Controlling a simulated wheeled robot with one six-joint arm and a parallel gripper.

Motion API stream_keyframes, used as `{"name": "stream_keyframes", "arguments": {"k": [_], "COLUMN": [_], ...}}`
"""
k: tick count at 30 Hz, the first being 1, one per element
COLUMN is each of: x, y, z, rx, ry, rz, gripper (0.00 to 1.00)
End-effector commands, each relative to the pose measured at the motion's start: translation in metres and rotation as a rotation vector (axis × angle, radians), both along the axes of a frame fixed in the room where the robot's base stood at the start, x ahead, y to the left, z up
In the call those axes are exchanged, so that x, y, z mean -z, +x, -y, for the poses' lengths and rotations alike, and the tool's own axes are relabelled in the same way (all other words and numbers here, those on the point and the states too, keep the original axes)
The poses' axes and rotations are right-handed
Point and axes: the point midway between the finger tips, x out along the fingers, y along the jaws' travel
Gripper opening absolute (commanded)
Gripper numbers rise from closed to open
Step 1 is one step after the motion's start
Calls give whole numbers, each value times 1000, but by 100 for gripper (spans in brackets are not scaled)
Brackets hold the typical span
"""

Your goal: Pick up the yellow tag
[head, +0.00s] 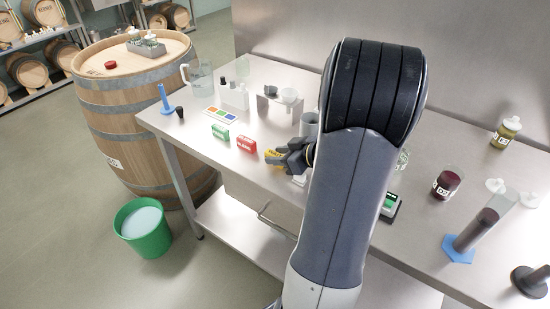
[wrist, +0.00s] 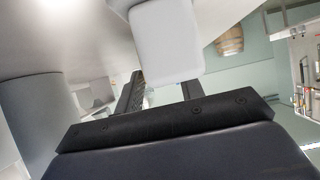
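The yellow tag (head: 274,157) appears as a small yellow patch at the tips of my gripper (head: 280,160), near the table's front edge in the head view. Dark finger parts cover some of it. I cannot tell whether it is between the fingers or just behind them. In the wrist view the two dark fingers stand apart, and a pale rounded block (wrist: 167,42) hides the right finger's tip and part of the gap. No yellow shows in the wrist view.
A red box (head: 246,144) and a green box (head: 220,132) lie left of my gripper. A grey cup (head: 309,124) stands behind it. A barrel (head: 135,115) and a green bucket (head: 146,236) stand left of the steel table (head: 190,133). My arm hides the table's middle.

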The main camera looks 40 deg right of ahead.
Motion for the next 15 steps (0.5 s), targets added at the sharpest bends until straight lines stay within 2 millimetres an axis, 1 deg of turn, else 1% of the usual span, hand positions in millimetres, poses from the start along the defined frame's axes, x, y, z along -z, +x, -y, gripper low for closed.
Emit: {"name": "stream_keyframes", "arguments": {"k": [1, 2, 12, 13, 15], "x": [0, 0, 0, 0, 0], "y": [0, 0, 0, 0, 0], "z": [0, 0, 0, 0, 0], "rx": [0, 0, 0, 0, 0], "ry": [0, 0, 0, 0, 0], "rz": [0, 0, 0, 0, 0], "gripper": [32, 30, 2, 0, 0]}}
